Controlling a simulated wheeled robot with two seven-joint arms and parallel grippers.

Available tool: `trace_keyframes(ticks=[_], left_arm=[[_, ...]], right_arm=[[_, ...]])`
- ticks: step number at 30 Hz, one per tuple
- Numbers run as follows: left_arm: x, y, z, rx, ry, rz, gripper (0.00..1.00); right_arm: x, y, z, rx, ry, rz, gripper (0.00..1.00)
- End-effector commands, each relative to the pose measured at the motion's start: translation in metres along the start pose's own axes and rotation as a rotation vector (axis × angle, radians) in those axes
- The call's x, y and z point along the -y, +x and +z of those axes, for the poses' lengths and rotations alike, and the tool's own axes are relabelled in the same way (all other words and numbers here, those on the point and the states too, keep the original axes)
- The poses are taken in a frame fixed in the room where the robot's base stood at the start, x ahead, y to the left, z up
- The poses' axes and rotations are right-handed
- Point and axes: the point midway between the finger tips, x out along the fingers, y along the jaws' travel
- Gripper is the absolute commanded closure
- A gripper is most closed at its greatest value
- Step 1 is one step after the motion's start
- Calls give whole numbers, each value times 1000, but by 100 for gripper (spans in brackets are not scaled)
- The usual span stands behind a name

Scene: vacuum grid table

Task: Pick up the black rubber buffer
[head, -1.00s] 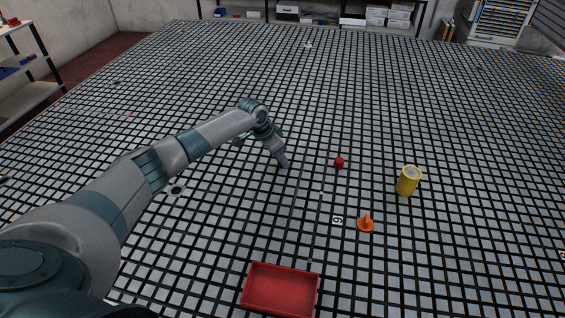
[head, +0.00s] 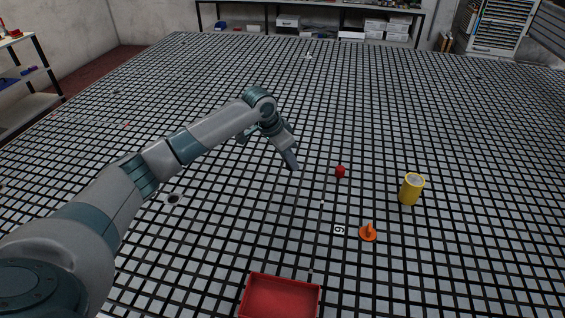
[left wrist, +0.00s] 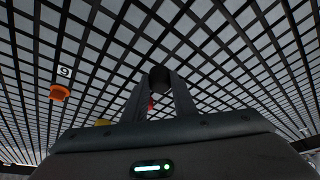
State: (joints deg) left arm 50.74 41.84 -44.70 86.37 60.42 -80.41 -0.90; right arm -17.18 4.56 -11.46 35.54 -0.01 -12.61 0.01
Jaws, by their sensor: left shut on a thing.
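My left gripper (head: 293,166) reaches in from the left over the grid table (head: 230,240). In the left wrist view the left gripper (left wrist: 159,85) is shut on the black rubber buffer (left wrist: 159,76), a small dark round piece between its fingertips. In the head view the buffer cannot be made out at the fingertips. My right gripper is not in view.
A red piece (head: 341,172) lies right of the gripper. A yellow cylinder (head: 410,191) stands farther right. An orange cone-like piece (head: 368,233) is near a number marker (head: 339,230). A red tray (head: 281,279) is at the front.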

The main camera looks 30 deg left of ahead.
Motion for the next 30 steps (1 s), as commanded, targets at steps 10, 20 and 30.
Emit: trace_keyframes(ticks=[10,20,30], left_arm=[[-53,-29,-11,-3,2,0,97],[-64,-36,-13,-1,0,0,97],[-63,-36,-13,-1,0,0,97]], right_arm=[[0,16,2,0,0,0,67],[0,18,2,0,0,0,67],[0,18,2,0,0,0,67]])
